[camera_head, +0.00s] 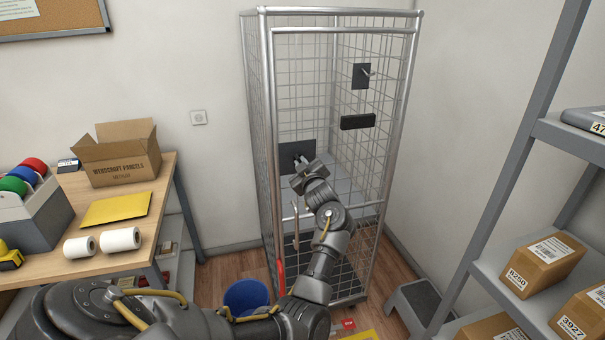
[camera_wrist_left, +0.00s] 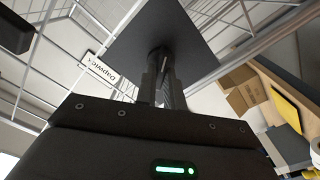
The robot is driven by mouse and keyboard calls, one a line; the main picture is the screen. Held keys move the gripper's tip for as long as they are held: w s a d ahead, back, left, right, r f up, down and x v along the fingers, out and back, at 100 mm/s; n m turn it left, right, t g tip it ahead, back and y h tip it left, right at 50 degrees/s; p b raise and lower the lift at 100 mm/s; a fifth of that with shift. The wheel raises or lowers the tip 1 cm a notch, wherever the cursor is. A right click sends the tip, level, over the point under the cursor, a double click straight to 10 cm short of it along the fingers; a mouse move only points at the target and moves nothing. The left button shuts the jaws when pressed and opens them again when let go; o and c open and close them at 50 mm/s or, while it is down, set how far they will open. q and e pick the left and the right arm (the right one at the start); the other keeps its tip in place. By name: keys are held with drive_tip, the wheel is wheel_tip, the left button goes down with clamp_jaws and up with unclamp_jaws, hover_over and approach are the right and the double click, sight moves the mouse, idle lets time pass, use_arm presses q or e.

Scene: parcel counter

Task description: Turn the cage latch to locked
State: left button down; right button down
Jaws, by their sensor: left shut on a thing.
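The wire-mesh cage (camera_head: 264,90) stands upright against the back wall, with its door facing me. A dark square latch plate (camera_head: 290,149) sits at the left side of its front. My left gripper (camera_head: 303,162) is at this plate, partly covering it. In the left wrist view the plate (camera_wrist_left: 195,38) fills the upper middle, and the gripper fingers (camera_wrist_left: 160,88) are shut on the dark latch handle (camera_wrist_left: 160,54) that stands out from it. The handle's turn angle is mostly hidden by the fingers. My right gripper is out of view.
A second dark plate with a small lever (camera_head: 361,76) and a dark block (camera_head: 358,121) are higher on the cage. A table with an open carton (camera_head: 122,165) is left, a parcel shelf (camera_head: 500,275) right. A blue bin (camera_head: 246,297) and grey step stool (camera_head: 416,300) stand on the floor.

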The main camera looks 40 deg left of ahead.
use_arm(q)
drive_tip(key=n+b, duration=0.3)
drive_tip(key=b, duration=0.1)
drive_tip(key=n+b, duration=0.8)
drive_tip(key=shift+s+f, duration=0.1)
drive_tip(key=shift+f, duration=0.15)
drive_tip(key=shift+a, duration=0.1)
drive_tip(key=c, duration=1.5)
unclamp_jaws()
drive_tip(key=shift+r, duration=0.1)
